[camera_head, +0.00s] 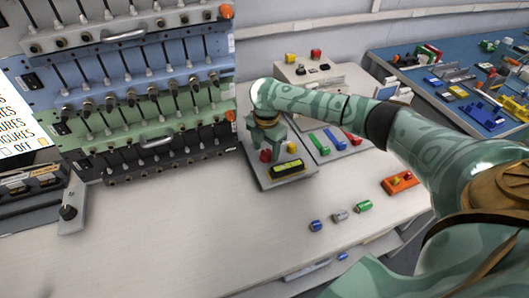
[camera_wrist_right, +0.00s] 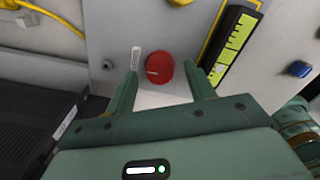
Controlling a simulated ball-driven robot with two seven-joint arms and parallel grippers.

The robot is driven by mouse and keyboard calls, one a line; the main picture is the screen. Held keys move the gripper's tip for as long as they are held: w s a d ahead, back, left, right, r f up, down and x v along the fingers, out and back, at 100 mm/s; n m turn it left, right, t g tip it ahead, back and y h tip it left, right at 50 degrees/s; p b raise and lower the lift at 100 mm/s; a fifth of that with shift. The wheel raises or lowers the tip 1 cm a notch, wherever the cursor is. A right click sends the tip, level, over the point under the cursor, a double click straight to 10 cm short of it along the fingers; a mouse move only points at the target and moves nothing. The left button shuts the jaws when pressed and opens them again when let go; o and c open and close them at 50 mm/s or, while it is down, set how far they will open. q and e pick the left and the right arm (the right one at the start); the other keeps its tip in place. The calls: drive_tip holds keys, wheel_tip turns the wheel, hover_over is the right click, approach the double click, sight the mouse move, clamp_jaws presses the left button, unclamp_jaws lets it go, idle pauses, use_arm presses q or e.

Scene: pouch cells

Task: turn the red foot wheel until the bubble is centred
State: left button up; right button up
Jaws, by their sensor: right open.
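The red foot wheel (camera_wrist_right: 158,68) is a round knob with a pale line on its face, on a light grey plate (camera_wrist_right: 115,45). It also shows in the head view (camera_head: 265,156), just below my right gripper. The yellow-green level vial (camera_wrist_right: 234,45) with black marks lies right of the wheel in the wrist view and also shows in the head view (camera_head: 288,168). I cannot make out its bubble. My right gripper (camera_wrist_right: 160,67) is open, with one finger on each side of the wheel; contact is not clear. My left gripper is not in view.
A rack of cell channels (camera_head: 150,90) stands close left of the plate. Blue, green and red bars (camera_head: 335,139) lie right of it. Small coloured cylinders (camera_head: 340,215) and an orange block (camera_head: 400,182) lie nearer. The front left bench is clear.

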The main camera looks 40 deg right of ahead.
drive_tip(key=shift+f, duration=0.3)
